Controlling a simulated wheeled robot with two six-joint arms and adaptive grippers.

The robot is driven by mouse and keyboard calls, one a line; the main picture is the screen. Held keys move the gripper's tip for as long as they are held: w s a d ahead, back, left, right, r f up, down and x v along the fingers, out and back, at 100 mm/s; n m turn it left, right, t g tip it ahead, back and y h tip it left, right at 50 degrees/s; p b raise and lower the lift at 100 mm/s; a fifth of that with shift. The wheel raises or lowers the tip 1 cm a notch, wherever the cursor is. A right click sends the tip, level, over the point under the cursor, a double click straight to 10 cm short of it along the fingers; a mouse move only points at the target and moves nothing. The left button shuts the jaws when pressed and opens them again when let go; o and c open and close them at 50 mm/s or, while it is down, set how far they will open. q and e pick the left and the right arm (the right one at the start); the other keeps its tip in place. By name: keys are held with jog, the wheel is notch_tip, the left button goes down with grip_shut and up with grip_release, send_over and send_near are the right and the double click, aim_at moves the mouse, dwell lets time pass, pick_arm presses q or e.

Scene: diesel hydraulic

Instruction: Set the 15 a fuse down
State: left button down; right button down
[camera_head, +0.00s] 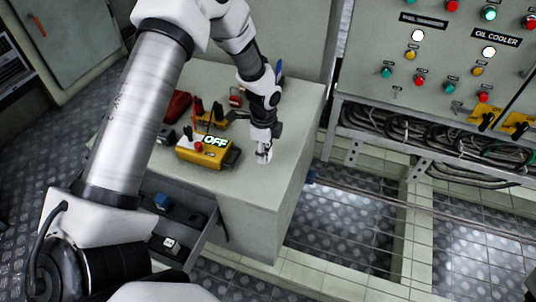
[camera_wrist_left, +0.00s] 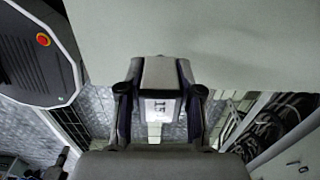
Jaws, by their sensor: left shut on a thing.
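The 15 A fuse is a small pale block with a white label marked 15, which shows upside down in the left wrist view (camera_wrist_left: 159,80). My left gripper (camera_wrist_left: 160,105) is shut on it, with one dark finger on each side. In the head view my left gripper (camera_head: 264,154) points down over the front right part of the grey-green cabinet top (camera_head: 291,120). The fuse is too small there to make out clearly. I cannot tell whether it touches the top. My right gripper is not in view.
A yellow meter (camera_head: 203,153) reading OFF stands left of my left gripper, with red and black items behind it. An open drawer (camera_head: 205,232) below holds a blue item (camera_head: 162,201) and a white one (camera_head: 170,243). A button panel (camera_head: 440,55) stands right. The cabinet top's right side is clear.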

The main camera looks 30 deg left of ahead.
aim_at(267, 155)
pick_arm(q)
jog(key=shift+w+f, duration=0.25)
jog(key=shift+w, duration=0.5)
jog(key=shift+w+f, duration=0.1)
jog(key=shift+f, duration=0.2)
jog(key=shift+f+b, duration=0.55)
jog(key=shift+f, duration=0.8)
jog(key=shift+f, duration=0.1)
jog(key=c, duration=0.8)
grip_release()
jog(key=shift+o, duration=0.2)
notch_tip(267, 155, up, 12)
jog(key=p, duration=0.3)
